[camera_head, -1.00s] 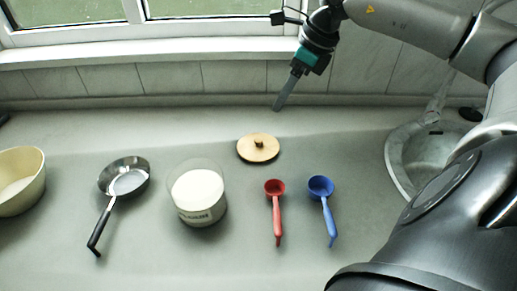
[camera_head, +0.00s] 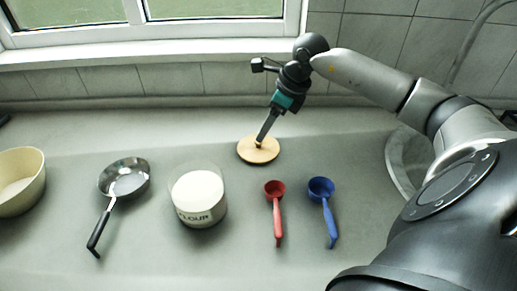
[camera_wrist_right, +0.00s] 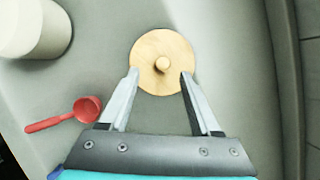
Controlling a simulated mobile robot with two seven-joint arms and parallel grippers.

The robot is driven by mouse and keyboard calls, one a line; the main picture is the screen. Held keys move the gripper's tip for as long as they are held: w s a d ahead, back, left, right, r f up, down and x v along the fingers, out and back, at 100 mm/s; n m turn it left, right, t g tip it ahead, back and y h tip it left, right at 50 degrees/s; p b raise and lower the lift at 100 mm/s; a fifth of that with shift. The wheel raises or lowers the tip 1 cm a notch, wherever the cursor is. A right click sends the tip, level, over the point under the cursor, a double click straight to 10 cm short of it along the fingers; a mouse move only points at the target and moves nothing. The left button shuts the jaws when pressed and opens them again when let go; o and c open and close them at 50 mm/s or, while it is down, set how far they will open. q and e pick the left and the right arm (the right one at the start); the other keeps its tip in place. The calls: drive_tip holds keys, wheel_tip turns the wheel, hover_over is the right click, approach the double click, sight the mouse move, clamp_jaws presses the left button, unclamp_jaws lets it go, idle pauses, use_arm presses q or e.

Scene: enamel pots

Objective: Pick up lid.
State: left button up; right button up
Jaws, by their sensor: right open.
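The round wooden lid (camera_head: 268,154) lies flat on the counter with a small knob at its middle. It also shows in the right wrist view (camera_wrist_right: 163,82), with the knob upward. My right gripper (camera_head: 259,143) is over the lid, its fingers pointing down at the knob. In the right wrist view my right gripper (camera_wrist_right: 160,73) is open, with one finger on each side of the near part of the lid and the knob just beyond the gap's middle. Whether the fingertips touch the lid cannot be told. My left gripper is not in view.
A flour jar (camera_head: 201,213) stands left of the lid. A red scoop (camera_head: 276,212) and a blue scoop (camera_head: 327,210) lie in front. A pan (camera_head: 125,182) and a cream pot (camera_head: 22,190) are farther left. A sink (camera_head: 397,165) is at right.

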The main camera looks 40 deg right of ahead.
sight(259, 146)
drive_tip(key=x, duration=0.4)
drive_tip(key=shift+w+d+f+b, duration=0.15)
drive_tip(key=shift+b, duration=0.2)
drive_tip(key=shift+w+f, duration=0.1)
drive_tip(key=shift+f, duration=0.25)
drive_tip(key=c, duration=1)
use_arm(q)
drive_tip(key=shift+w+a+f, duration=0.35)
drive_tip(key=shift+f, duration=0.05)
use_arm(e)
clamp_jaws()
